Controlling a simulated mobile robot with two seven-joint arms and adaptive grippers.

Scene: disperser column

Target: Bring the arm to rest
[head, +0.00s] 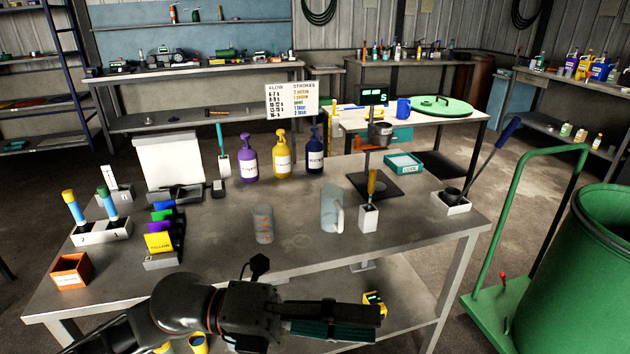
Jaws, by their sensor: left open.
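My left arm comes in from the bottom left, and its gripper (345,319) points right in front of the near edge of the grey workbench (300,235). The gripper is open, though its fingers are seen side-on and the gap between them is hard to make out. Nothing shows in it. It is apart from the things on the bench top. My right gripper is out of view.
The bench holds purple (248,158), yellow (282,154) and dark blue (315,151) bottles, a clear beaker (264,224), a pitcher (331,208) and an orange box (71,270). A green drum (585,270) and trolley (490,310) stand right. A lower shelf lies below the gripper.

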